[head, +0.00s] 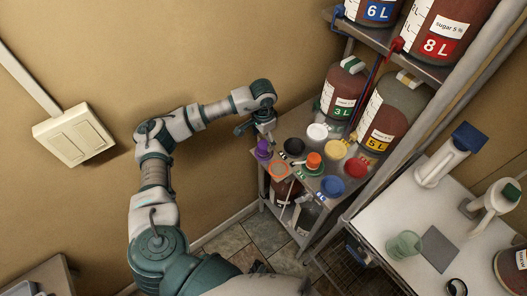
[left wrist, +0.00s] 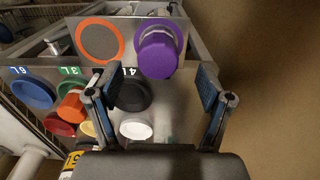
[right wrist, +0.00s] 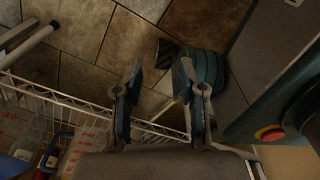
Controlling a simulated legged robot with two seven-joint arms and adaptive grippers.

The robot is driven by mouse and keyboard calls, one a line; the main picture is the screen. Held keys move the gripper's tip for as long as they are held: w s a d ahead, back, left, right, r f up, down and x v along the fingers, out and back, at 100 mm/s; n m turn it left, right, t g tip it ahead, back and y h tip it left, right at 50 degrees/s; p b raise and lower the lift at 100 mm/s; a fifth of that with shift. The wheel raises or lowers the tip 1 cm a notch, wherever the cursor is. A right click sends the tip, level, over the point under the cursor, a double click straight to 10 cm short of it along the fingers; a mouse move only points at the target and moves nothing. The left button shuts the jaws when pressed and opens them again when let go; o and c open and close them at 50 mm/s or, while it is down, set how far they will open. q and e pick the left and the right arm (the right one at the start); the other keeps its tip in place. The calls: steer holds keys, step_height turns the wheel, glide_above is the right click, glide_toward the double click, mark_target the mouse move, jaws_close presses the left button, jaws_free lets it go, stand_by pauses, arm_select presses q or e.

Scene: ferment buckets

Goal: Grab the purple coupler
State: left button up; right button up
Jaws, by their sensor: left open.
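The purple coupler (head: 263,150) stands at the left front corner of the metal shelf, beside an orange ring with a grey centre (head: 279,170). In the left wrist view the purple coupler (left wrist: 158,50) shows just beyond my fingertips, and the orange ring (left wrist: 100,40) is to its left. My left gripper (head: 263,135) is above the shelf corner close to the coupler. Its jaws are open and empty, and the coupler lies ahead of them in the left wrist view (left wrist: 155,85). My right gripper (right wrist: 155,80) is open and empty over the floor area.
Black (head: 295,146), white (head: 317,131), yellow (head: 335,149), red (head: 355,168) and blue (head: 332,187) caps crowd the shelf near the coupler. Labelled buckets (head: 385,115) stand behind. A white side table (head: 410,210) is at right. A wire basket (right wrist: 90,110) is near my right gripper.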

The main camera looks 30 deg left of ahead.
mark_target(265, 145)
arm_select(q)
steer(key=shift+f, duration=0.5)
steer(key=shift+d+f, duration=0.1)
steer(key=shift+d, duration=0.05)
steer(key=f, duration=0.1)
steer(key=f+b, duration=0.2)
steer(key=f, duration=0.1)
steer(key=shift+w+d, duration=0.1)
steer(key=shift+d, duration=0.15)
steer(key=shift+a+f, duration=0.2)
steer(key=shift+f, duration=0.25)
steer(key=shift+a, duration=0.25)
steer(key=shift+d, duration=0.15)
steer(key=c, duration=1)
steer(key=shift+d, duration=0.1)
steer(key=c, duration=0.3)
steer(key=shift+d, duration=0.1)
steer(key=shift+c, duration=0.2)
arm_select(e)
steer(key=w+r, duration=0.1)
steer(key=w, duration=0.6)
steer(key=shift+w+a+r, duration=0.2)
steer(key=shift+w+a, duration=0.05)
steer(key=shift+a, duration=0.15)
